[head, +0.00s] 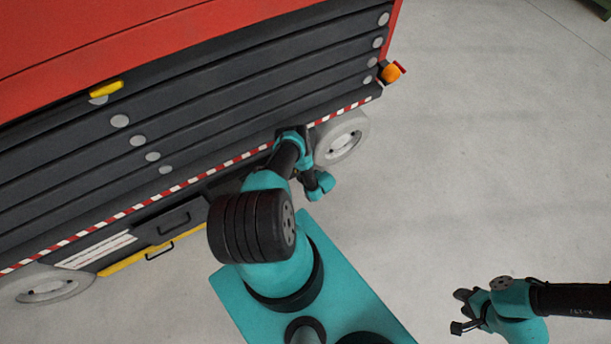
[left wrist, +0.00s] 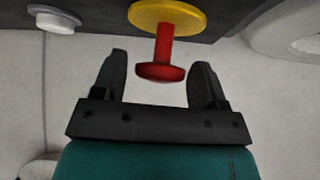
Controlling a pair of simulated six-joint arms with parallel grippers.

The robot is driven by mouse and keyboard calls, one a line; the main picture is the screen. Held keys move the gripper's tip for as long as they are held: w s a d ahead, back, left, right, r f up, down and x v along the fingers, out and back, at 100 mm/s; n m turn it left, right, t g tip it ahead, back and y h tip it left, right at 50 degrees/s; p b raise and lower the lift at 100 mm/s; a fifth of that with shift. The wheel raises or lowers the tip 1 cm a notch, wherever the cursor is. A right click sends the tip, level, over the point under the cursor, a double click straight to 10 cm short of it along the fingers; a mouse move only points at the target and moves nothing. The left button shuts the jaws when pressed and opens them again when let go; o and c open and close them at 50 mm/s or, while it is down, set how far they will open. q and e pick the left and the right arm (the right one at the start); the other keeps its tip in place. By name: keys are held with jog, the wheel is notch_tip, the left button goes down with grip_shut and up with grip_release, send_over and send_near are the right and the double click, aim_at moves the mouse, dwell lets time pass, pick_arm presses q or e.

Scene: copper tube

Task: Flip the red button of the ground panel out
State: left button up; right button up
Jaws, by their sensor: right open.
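In the left wrist view, the red button (left wrist: 160,73) has a mushroom head on a red stem. The stem joins a round yellow base (left wrist: 190,15) on a dark panel (left wrist: 95,14). My left gripper (left wrist: 159,60) is open, with one finger on each side of the button head and a visible gap on both sides. In the head view, my left arm reaches to the lower edge of the machine, and the button and left fingertips are hidden there. My right gripper (head: 461,311) is open and empty over the floor at the lower right.
A large red and dark grey lift machine (head: 200,95) fills the upper left, with grey wheels (head: 341,138). An orange lamp (head: 390,73) sits at its corner. A white round knob (left wrist: 56,24) is on the panel, left of the button. The grey floor (head: 490,150) at right is clear.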

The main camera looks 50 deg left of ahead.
pick_arm(q)
jog(key=shift+o, duration=0.5)
jog(key=shift+r, duration=0.1)
jog(key=v, duration=1.7)
jog(key=shift+r, duration=0.1)
